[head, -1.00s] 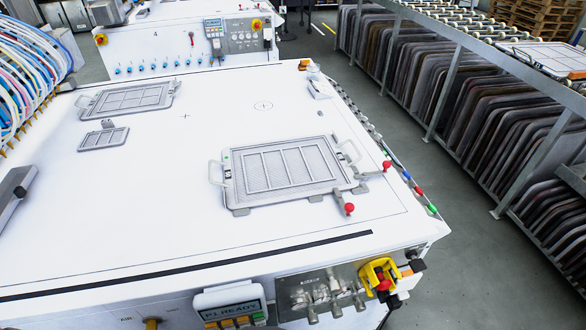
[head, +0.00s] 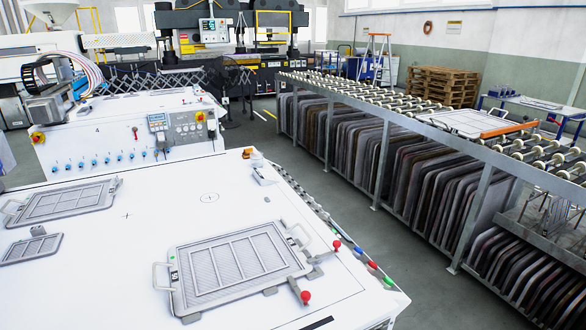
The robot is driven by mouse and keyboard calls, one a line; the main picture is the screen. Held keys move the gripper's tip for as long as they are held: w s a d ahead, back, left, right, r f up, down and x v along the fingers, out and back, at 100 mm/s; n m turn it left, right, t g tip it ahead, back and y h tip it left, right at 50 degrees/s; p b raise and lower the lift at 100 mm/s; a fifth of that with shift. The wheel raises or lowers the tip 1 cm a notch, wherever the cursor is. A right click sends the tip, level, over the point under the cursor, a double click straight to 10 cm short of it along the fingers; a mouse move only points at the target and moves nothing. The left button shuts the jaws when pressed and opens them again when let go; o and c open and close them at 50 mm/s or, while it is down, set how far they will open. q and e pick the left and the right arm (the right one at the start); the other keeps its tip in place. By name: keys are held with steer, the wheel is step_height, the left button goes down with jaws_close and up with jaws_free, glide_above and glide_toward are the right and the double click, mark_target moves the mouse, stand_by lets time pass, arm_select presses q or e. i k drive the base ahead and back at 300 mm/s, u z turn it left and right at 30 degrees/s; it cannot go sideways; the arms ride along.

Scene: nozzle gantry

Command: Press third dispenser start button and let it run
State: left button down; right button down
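A white dispensing table (head: 130,260) fills the lower left. A framed grey tray (head: 240,264) with handles lies on it, beside two red-knobbed clamps (head: 305,296). Behind stands a second white unit marked 4 (head: 97,131), with a grey control panel (head: 187,129), a small display box (head: 158,122), a red-and-yellow stop button (head: 200,116) and a row of blue knobs. Its button labels are too small to read. The front face of the near table is out of view. Neither gripper shows.
A roller conveyor (head: 400,116) runs along the right above a rack of dark panels (head: 400,172). Grey floor (head: 365,238) lies open between table and rack. Pallets (head: 443,87) and an orange-topped stepladder (head: 377,55) stand at the back. Two more trays lie at the table's left.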

mark_target(387, 280)
steer(key=u, duration=3.3)
steer(key=k, duration=2)
steer(key=z, duration=1.05)
